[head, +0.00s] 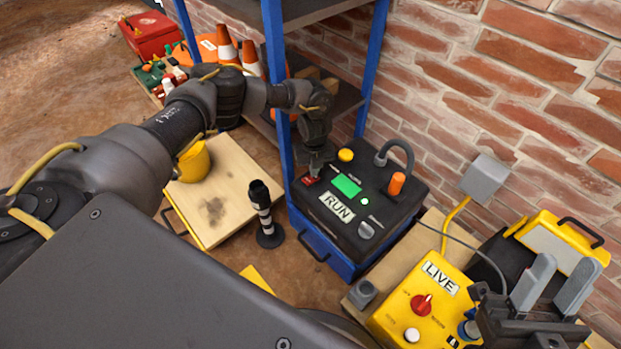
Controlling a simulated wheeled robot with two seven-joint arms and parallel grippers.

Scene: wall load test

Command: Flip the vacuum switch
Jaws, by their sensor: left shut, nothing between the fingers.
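A black-topped blue unit (372,228) labelled RUN stands beside the shelf's blue post. Its top has a small red switch (309,181), a lit green display (347,185), a yellow button, an orange cap, a grey hose and a dark knob (366,231). My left gripper (315,170) is shut and empty, pointing down at the red switch; its tips are at or just above it, and I cannot tell whether they touch. The tips partly hide the switch, so its position is unclear. My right gripper (567,263) is open and empty at the lower right.
A yellow box (408,296) labelled LIVE, with a red knob, sits in front of the brick wall. A blue-post shelf (277,75) stands close to my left arm. A black-and-white post (264,215) and a wooden board (232,190) are left of the unit.

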